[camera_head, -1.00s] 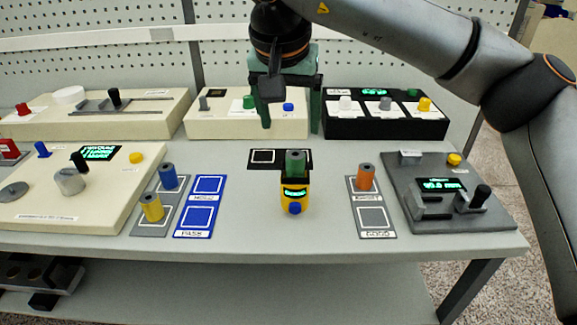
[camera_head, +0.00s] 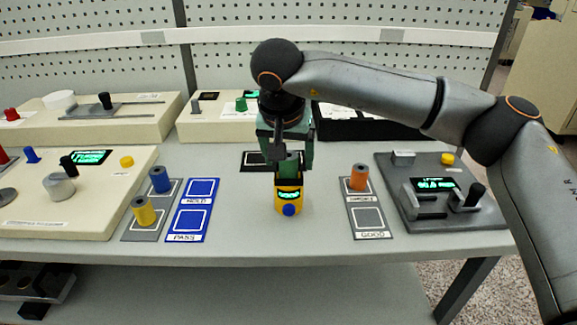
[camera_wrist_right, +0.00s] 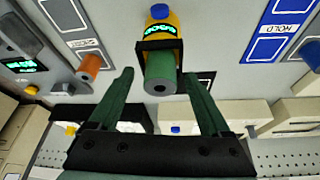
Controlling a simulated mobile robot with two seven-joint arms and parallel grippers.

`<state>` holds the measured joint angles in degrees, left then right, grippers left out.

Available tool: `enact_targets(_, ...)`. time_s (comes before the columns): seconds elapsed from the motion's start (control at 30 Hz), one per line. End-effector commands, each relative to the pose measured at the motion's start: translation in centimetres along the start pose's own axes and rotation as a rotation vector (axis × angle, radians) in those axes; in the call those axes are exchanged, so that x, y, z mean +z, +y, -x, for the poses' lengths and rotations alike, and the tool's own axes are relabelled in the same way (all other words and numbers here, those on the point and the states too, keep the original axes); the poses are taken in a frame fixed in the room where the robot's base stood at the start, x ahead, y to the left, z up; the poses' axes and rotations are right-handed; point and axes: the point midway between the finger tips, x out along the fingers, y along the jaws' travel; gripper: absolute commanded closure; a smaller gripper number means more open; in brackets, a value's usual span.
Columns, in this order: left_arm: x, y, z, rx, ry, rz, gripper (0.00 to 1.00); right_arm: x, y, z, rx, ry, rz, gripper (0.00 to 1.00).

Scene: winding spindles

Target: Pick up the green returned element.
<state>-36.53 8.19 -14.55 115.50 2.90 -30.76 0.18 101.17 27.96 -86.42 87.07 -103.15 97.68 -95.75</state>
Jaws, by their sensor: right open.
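The green element (camera_head: 288,165) is a cylinder with a hole in its end, standing upright in a yellow holder (camera_head: 289,197) with a lit display and a blue button. In the right wrist view the green element (camera_wrist_right: 160,74) shows end-on, with the yellow holder (camera_wrist_right: 160,29) behind it. My right gripper (camera_head: 287,160) is above and around the top of the element in the head view. In the right wrist view its green fingers (camera_wrist_right: 160,85) are spread, one on each side of the element, with gaps visible. My left gripper is not in view.
An orange spindle (camera_head: 359,177) stands on a grey pad to the right. Blue (camera_head: 160,180) and yellow (camera_head: 144,211) spindles stand to the left beside blue pads (camera_head: 193,210). A dark grey gauge device (camera_head: 440,195) is farther right. The table front is clear.

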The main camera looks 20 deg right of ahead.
Motion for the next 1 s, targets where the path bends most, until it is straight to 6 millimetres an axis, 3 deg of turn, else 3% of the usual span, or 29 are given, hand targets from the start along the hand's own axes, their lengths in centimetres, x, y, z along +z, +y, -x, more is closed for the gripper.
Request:
enact_targets(0.2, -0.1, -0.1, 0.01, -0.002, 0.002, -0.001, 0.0, -0.04, -0.01, -0.13, -0.001, 0.001, -0.001, 0.19)
enact_targets(0.9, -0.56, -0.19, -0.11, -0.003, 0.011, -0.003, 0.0, -0.02, -0.02, -0.09, -0.001, 0.001, -0.001, 0.97)
enact_targets(1.0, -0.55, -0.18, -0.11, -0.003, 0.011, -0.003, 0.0, -0.02, -0.02, -0.09, -0.001, 0.001, -0.001, 1.0)
